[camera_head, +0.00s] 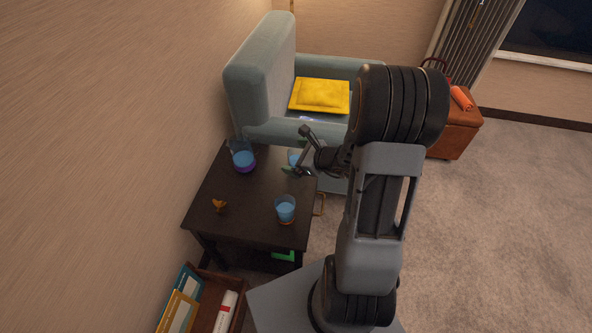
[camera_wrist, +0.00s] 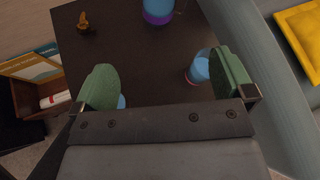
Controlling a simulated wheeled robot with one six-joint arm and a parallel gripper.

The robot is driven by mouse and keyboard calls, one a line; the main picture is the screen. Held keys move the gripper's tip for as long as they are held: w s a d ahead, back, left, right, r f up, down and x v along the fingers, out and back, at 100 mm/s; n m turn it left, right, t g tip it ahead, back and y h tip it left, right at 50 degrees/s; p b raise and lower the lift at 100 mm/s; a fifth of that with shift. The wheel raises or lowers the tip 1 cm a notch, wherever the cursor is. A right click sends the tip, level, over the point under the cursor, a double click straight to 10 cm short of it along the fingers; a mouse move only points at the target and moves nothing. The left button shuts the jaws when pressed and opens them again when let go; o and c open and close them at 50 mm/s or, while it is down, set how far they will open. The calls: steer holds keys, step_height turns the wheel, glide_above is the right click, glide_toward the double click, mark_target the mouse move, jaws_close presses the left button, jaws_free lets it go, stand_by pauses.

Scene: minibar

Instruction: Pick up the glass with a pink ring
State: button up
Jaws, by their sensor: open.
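The glass with a pink ring (camera_wrist: 201,66) holds blue liquid and stands on the dark table, beside the inner side of the right finger in the wrist view. A pinkish band shows near its base. In the head view this glass (camera_head: 293,157) is partly hidden by my gripper (camera_head: 297,151). My gripper is open and empty, with green finger pads, above the table; in the wrist view its jaws (camera_wrist: 164,70) spread over bare tabletop. Contact with the glass cannot be told.
A glass with an orange base (camera_head: 285,208) stands nearer the table's front, mostly hidden behind the left finger in the wrist view. A purple-ringed jug (camera_head: 243,160) and a small brown figurine (camera_head: 219,205) share the table (camera_head: 245,220). A grey-blue armchair (camera_head: 262,75) stands behind.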

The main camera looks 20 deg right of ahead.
steer(key=w+d+f+m+t+h+b, duration=0.1)
steer(key=d+f+m+t+h+b, duration=0.1)
steer(key=d+f+m+h, duration=0.4)
steer(key=m+y, duration=0.1)
steer(key=y, duration=0.1)
glide_toward(292, 151)
steer(key=shift+b+x, duration=0.6)
steer(key=shift+x, duration=2.85)
steer(key=shift+s+f, duration=0.1)
steer(key=c, duration=1.1)
